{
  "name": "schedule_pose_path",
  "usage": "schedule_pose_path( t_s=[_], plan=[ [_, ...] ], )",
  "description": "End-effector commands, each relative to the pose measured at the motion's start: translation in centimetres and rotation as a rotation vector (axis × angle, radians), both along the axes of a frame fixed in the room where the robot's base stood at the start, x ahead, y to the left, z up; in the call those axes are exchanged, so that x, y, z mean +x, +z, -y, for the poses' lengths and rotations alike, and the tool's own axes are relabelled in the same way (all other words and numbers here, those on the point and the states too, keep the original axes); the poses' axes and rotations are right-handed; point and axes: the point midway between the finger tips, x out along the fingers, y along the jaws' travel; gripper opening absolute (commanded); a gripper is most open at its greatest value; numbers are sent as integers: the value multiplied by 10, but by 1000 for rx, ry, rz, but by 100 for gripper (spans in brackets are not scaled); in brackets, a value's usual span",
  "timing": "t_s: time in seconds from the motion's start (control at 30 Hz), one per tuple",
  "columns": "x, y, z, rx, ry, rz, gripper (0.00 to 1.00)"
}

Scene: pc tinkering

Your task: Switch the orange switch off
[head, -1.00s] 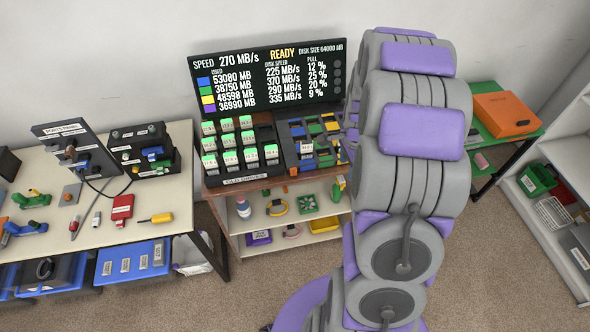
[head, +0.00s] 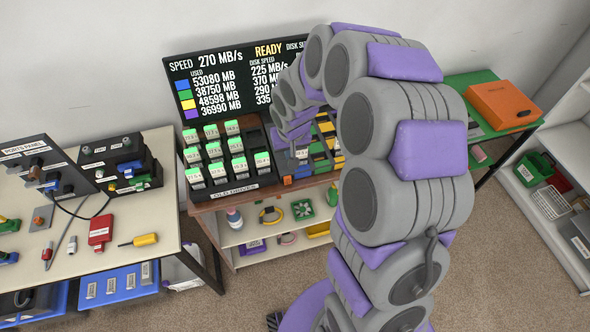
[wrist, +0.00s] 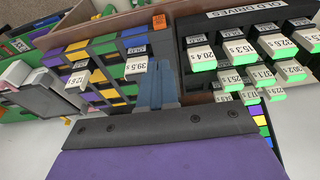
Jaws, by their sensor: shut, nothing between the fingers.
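A small orange piece, which looks like the orange switch (head: 287,180), sits at the front left corner of the coloured drive rack (head: 318,172). In the wrist view the orange switch (wrist: 159,22) is at the top, beyond my fingertips and apart from them. Its on or off position is too small to tell. My gripper (wrist: 155,68) is shut and empty, pointing down over the rack beside a white drive labelled 39.5 s (wrist: 137,65). In the head view my arm covers part of the rack and hides the fingertips.
The old drives tray (head: 232,187), with several green-topped drives, stands left of the rack. A black display (head: 215,90) reading READY rises behind, partly covered by my arm. A side table (head: 20,190) with a ports panel is left; an orange box (head: 503,104) is right.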

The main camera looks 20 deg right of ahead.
Motion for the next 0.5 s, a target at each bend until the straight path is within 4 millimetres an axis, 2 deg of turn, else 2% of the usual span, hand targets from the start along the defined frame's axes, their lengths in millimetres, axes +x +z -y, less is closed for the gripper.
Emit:
schedule_pose_path(
  t_s=[0.1, 0.5],
  plan=[
    [1, 0, -5, -3, 28, 3, 0],
    [2, -6, -4, -4, 26, 2, 0]
  ],
)
